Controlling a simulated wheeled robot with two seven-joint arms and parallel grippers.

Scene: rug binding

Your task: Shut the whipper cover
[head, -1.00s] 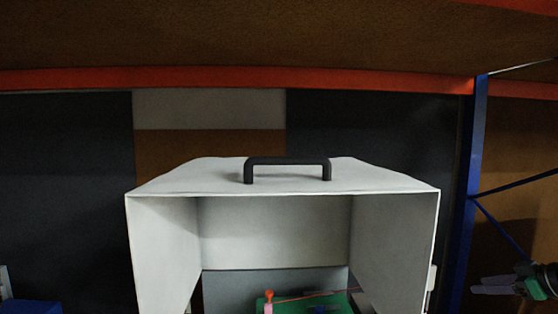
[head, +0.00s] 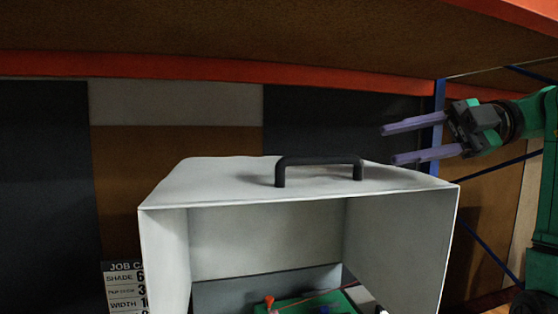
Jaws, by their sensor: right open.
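The whipper cover (head: 225,185) is a white box-shaped hood with an open front, standing raised in the middle of the head view. A black bar handle (head: 320,161) is fixed on its top. Below and inside it a green machine part (head: 318,303) shows, with an orange-topped spool (head: 269,302); the rest is cut off by the lower edge. My right gripper (head: 388,145) is open and empty, its two purple fingers pointing left. In the picture it is just right of the handle and slightly above it, not touching it. My left gripper is not in view.
An orange shelf beam (head: 200,69) and a brown shelf board (head: 220,30) span above the cover. A blue rack post (head: 437,120) stands behind my right gripper. A job card (head: 124,287) stands at lower left.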

